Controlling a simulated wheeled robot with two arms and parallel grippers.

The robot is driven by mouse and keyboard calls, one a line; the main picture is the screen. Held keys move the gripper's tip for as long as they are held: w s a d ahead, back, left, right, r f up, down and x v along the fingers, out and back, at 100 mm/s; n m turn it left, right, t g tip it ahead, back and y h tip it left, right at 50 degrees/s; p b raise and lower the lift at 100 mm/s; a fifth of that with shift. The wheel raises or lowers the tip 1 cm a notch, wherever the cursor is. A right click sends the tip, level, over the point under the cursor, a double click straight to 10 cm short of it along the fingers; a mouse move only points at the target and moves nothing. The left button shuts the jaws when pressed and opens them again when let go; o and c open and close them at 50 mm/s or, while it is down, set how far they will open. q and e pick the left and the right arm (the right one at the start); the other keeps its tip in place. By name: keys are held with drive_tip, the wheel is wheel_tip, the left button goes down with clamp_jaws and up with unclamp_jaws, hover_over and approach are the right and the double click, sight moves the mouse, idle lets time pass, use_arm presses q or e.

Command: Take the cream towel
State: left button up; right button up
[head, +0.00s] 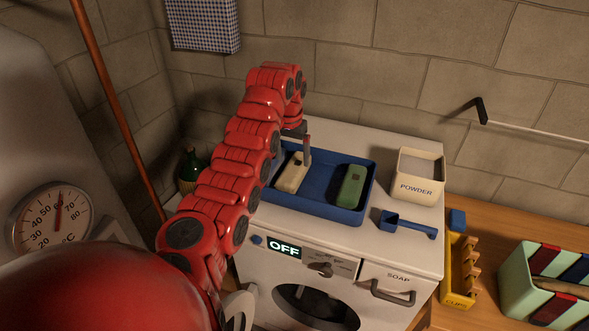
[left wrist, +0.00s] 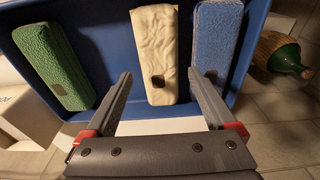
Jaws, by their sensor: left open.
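The cream towel (head: 292,174) is a folded, rounded bar with a small dark tag, lying in a blue tray (head: 322,209) on top of a white washing machine. In the left wrist view the cream towel (left wrist: 154,45) lies between a green towel (left wrist: 55,62) and a blue towel (left wrist: 216,45). The green towel also shows in the head view (head: 351,187); the blue one is hidden there. My left gripper (head: 307,142) is open and empty at the cream towel's far end. In the wrist view its fingers (left wrist: 160,76) point to either side of the towel. I cannot tell their exact height.
A powder box (head: 418,187) and a blue scoop (head: 407,224) stand right of the tray. A yellow clip box (head: 457,285) and a striped-cloth bin (head: 530,262) are on the wooden bench. A green bottle (head: 192,165) stands left, behind my arm.

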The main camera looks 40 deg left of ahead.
sight(294, 167)
use_arm(q)
drive_tip(key=shift+w+f, duration=0.1)
drive_tip(key=shift+f, duration=0.4)
drive_tip(key=f+p, duration=0.1)
drive_tip(key=p, duration=0.1)
drive_tip(key=shift+w+f+p, duration=0.1)
drive_tip(key=shift+w+p, duration=0.1)
drive_tip(key=shift+p, duration=0.1)
drive_tip(key=shift+w+f+p, duration=0.2)
drive_tip(key=shift+f+p, duration=0.15)
drive_tip(key=shift+p, duration=0.05)
drive_tip(key=shift+w+f+p, duration=0.2)
drive_tip(key=shift+f+p, duration=0.4)
drive_tip(key=shift+f, duration=0.4)
drive_tip(key=shift+a+f, duration=0.1)
drive_tip(key=shift+f, duration=0.5)
drive_tip(key=c, duration=1.2)
